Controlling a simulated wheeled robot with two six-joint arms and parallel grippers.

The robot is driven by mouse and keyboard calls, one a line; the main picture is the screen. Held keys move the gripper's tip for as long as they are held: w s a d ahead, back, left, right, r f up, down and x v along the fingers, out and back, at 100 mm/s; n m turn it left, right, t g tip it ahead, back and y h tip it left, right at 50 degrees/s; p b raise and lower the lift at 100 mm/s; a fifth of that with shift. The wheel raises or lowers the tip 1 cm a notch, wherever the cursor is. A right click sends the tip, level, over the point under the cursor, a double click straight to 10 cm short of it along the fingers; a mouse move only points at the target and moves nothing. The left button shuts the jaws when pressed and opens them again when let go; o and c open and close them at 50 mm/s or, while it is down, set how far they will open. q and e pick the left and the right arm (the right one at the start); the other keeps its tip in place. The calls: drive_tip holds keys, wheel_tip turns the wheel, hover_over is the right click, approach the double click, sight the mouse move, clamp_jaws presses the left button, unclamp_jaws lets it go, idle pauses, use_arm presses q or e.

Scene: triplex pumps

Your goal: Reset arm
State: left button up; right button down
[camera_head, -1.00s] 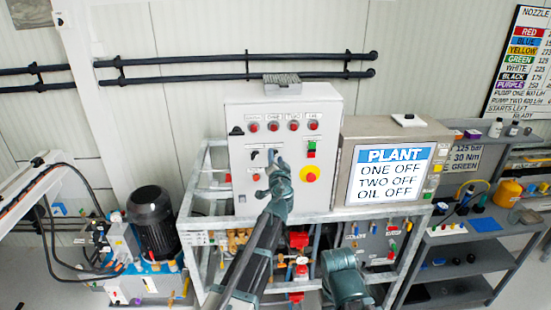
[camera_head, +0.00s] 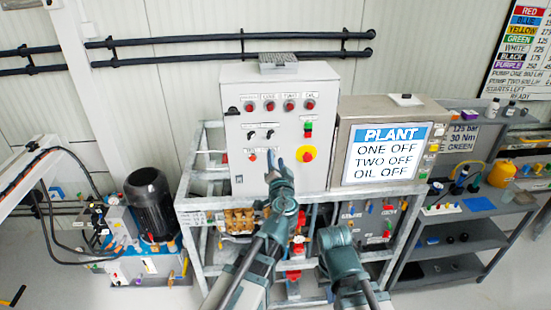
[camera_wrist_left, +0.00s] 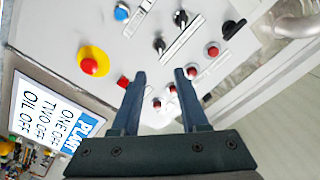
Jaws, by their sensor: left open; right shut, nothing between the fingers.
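My left gripper (camera_head: 276,161) is in front of the grey control box (camera_head: 238,128). In the left wrist view its two dark fingers (camera_wrist_left: 160,75) are apart with nothing held between them, and the panel lies beyond the tips. The box carries red buttons (camera_head: 269,106), two black switches (camera_head: 250,134) and a yellow-ringed red stop button (camera_head: 306,154). My right arm's teal joint (camera_head: 336,240) shows at the bottom centre; the right gripper's fingers do not show.
The plant screen (camera_head: 388,155) reads one off, two off, oil off. A metal frame (camera_head: 190,205) with pipes and valves stands below the box. A black motor unit (camera_head: 150,205) is at the left. Grey shelves (camera_head: 455,232) with tools stand at the right.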

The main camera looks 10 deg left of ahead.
use_arm(q)
drive_tip(key=s+a+f+n+g+b, duration=0.1)
drive_tip(key=s+f+g+b, duration=0.25)
drive_tip(key=f, duration=0.45)
drive_tip(key=s+f+n+g+y+b, duration=0.1)
drive_tip(key=s+f+n+g+b, duration=0.2)
drive_tip(key=f, duration=0.4)
drive_tip(key=s+a+f+g+b, duration=0.1)
drive_tip(key=s+f+g+b, duration=0.15)
drive_tip(key=s+f, duration=0.4)
drive_tip(key=s+d+f+m+g+h+b, duration=0.1)
drive_tip(key=s+d+f+g+h+b, duration=0.1)
drive_tip(key=s+d+f+g, duration=0.2)
drive_tip(key=s+d+f+m+g+h+b, duration=0.1)
drive_tip(key=s+d+f+g+h+b, duration=0.1)
drive_tip(key=s+d+f, duration=0.4)
drive_tip(key=s+f+g+h, duration=0.1)
drive_tip(key=s+f+g, duration=0.1)
drive_tip(key=s+f, duration=0.2)
drive_tip(key=shift+s+d+g, duration=0.2)
drive_tip(key=shift+s+g, duration=0.1)
drive_tip(key=shift+s, duration=0.05)
